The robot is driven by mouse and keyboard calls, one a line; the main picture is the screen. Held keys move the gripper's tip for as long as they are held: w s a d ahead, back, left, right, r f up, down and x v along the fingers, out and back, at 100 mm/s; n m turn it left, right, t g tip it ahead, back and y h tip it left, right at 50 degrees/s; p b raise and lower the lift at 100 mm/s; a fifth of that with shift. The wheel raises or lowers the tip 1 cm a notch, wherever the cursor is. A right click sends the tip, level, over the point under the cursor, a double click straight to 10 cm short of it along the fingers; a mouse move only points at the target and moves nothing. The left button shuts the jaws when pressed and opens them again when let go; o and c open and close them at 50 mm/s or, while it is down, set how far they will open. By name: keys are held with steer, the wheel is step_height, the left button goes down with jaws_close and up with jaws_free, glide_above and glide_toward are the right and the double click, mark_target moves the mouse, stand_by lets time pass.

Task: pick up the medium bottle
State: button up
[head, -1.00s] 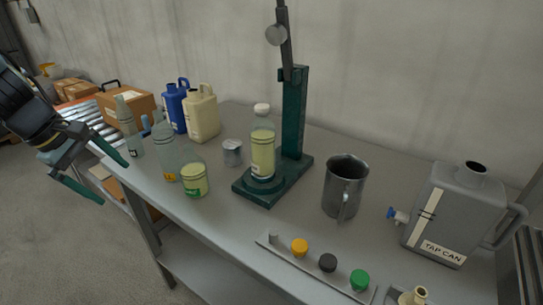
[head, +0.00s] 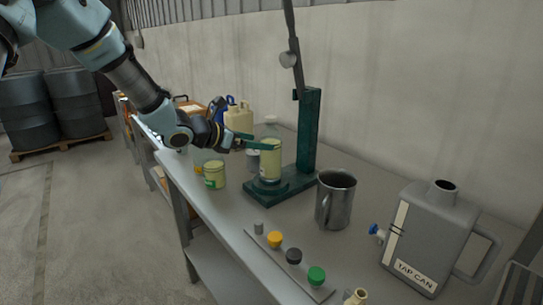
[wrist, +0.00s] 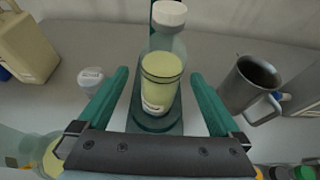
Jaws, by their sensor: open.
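A clear bottle with a white cap, pale yellow liquid and a white label stands upright on the base of the dark green stand (head: 308,130). I take this to be the medium bottle (head: 270,160); it also shows in the wrist view (wrist: 161,82). My gripper (head: 262,144) is open, reaching in from the left at the bottle's upper body. In the wrist view my gripper (wrist: 160,85) has one green finger on each side of the bottle, with gaps visible on both sides. The far fingertip is hard to make out in the head view.
A steel jug (head: 335,200) and a grey tap can (head: 432,238) stand to the right. A squat jar (head: 214,174) stands left of the stand, with a small tin (wrist: 91,80) nearby. A cream jug (head: 239,118) is behind. Coloured caps (head: 275,240) lie in front.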

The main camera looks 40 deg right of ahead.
mark_target(278, 142)
steer(key=p+x, duration=0.1)
steer(key=x, duration=0.3)
steer(key=shift+s+d+r+p, duration=0.15)
steer(key=shift+d+p, duration=0.1)
steer(key=shift+p, duration=0.1)
steer(key=p+x, duration=0.2)
steer(key=x, duration=0.1)
steer(key=shift+s+d+r, duration=0.1)
steer(key=shift+d, duration=0.15)
steer(key=shift+d+f, duration=0.3)
steer(key=shift+d, duration=0.05)
steer(key=c, duration=1.5)
jaws_close()
steer(key=shift+r, duration=0.2)
